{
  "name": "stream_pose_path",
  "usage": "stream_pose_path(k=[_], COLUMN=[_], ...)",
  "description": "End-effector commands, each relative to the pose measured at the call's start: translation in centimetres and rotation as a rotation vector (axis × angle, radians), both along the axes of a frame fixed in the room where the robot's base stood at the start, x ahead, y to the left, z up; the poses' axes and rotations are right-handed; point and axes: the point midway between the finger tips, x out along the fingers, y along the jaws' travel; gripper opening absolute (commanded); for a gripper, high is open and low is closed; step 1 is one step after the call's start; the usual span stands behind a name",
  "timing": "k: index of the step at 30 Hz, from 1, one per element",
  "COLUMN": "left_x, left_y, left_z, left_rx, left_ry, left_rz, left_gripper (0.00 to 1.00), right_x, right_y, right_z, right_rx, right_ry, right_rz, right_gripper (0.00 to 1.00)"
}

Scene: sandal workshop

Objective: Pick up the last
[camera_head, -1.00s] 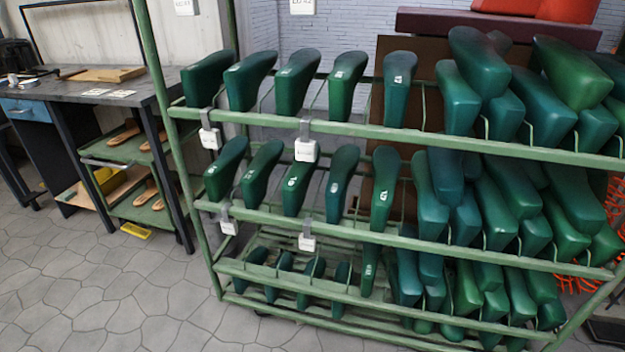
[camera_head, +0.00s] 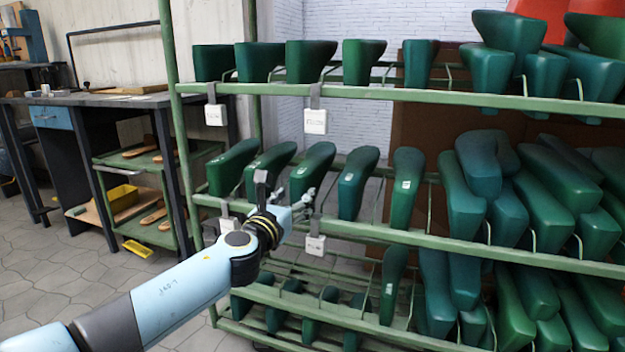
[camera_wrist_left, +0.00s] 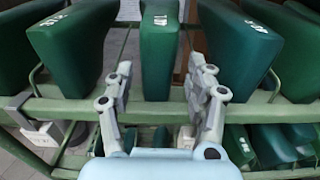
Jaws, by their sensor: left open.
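Green shoe lasts with small white labels hang in rows on a green metal rack. My left gripper (camera_head: 304,203) is in front of the middle row, near the front rail, close to a green last (camera_head: 314,168). In the left wrist view the gripper (camera_wrist_left: 159,72) is open. Its two fingers stand either side of a green last (camera_wrist_left: 160,45), which shows beyond and between them. I see no clear contact, and the gap to the last is hard to judge. My right gripper is not in view.
The rack's green rails (camera_head: 350,232) run across in front of the lasts, with white tags (camera_head: 315,121) hanging from them. Other lasts (camera_head: 264,165) hang close on both sides.

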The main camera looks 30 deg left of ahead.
Motion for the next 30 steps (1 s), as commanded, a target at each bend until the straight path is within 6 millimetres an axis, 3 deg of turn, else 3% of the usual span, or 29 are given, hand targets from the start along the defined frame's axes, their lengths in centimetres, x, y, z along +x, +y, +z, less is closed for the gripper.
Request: stream_pose_path(k=[15,24,30], left_x=[6.2,6.7,6.7], left_y=[1.6,1.8,1.8], left_z=[-0.6,-0.4,-0.4], left_rx=[-0.005,-0.005,-0.005], left_ry=[0.003,0.003,0.003], left_rz=[0.0,0.0,0.0], left_gripper=[0.55,0.55,0.29], right_x=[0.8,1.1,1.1], right_y=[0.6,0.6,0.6], right_z=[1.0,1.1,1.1], right_rx=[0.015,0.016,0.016], right_ry=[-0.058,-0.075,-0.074], right_rz=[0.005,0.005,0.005], right_gripper=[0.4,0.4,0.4])
